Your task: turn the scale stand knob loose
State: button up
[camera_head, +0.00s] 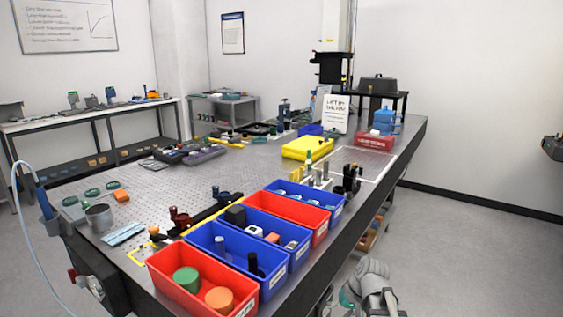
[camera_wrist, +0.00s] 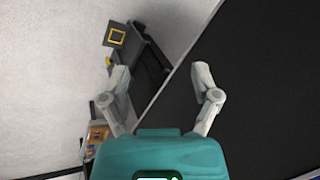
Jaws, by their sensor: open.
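My gripper (camera_wrist: 161,78) is open in the wrist view, its two grey fingers spread ahead of the teal palm with nothing between them. I cannot pick out the scale stand knob for certain in either view. A small dark upright fixture (camera_head: 351,182) stands on the table behind the blue and red bins; I cannot tell whether it is the scale stand.
Red (camera_head: 161,270) and blue (camera_head: 206,234) bins line the near edge of the perforated table (camera_head: 120,180). A yellow tray (camera_head: 307,148) and a red box (camera_head: 376,143) stand farther back. A dark surface (camera_wrist: 260,90) fills the wrist view's right side. Open floor (camera_head: 460,250) lies right.

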jog(key=s+f+g+h, duration=0.1)
jog(key=s+f+h, duration=0.1)
jog(key=s+h, duration=0.4)
notch_tip(320, 180, up, 14)
jog(key=s+d+y+p, duration=0.1)
jog(key=p, duration=1.3)
jog(key=shift+r, duration=0.2)
